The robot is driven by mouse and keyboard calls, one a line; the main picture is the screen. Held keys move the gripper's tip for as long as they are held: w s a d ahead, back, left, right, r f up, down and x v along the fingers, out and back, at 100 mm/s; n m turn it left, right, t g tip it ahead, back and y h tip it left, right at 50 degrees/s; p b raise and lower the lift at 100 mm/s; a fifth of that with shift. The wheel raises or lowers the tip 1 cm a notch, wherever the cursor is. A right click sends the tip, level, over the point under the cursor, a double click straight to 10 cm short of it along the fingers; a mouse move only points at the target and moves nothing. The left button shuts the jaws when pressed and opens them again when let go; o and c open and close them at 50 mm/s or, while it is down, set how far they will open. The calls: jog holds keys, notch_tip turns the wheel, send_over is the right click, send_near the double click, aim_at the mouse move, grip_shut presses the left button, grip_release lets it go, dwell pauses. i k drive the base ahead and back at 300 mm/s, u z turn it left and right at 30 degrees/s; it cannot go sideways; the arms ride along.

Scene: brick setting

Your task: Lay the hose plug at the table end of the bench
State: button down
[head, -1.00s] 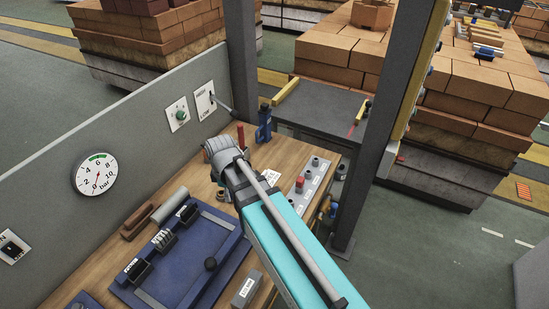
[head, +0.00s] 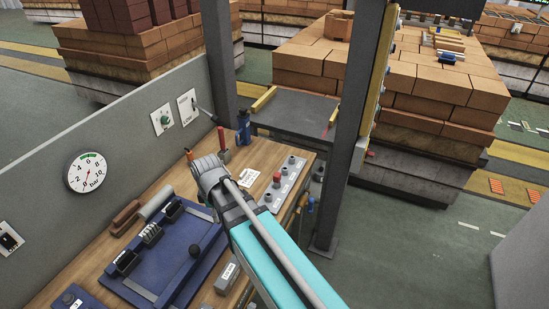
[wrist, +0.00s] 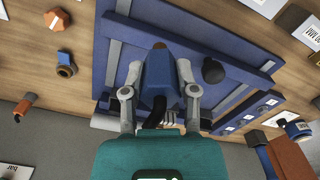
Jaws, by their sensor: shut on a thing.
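The hose plug (wrist: 158,76), a blue body with an orange-brown tip and a black tail, sits between the two grey fingers of my gripper (wrist: 159,90) in the wrist view. The fingers press on both its sides. Behind it is the blue tray (wrist: 190,28), whose height gap from the plug I cannot tell. In the head view my gripper (head: 204,172) is over the wooden bench (head: 160,188), and my wrist hides the plug. A dark grey table (head: 295,108) adjoins the bench's far end.
The blue tray (head: 180,255) with black holders and a knob fills the near bench. A red-handled tool (head: 222,140), a blue bottle (head: 243,130), a white card (head: 249,175) and a grey strip with knobs (head: 283,186) occupy the far end. A grey post (head: 345,150) stands right of the bench.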

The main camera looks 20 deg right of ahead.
aim_at(269, 149)
jog(key=k, duration=0.9)
jog(key=z, duration=0.25)
jog(key=i, duration=0.5)
jog(key=z, duration=0.55)
jog(key=i, duration=1.65)
jog(key=u, duration=0.45)
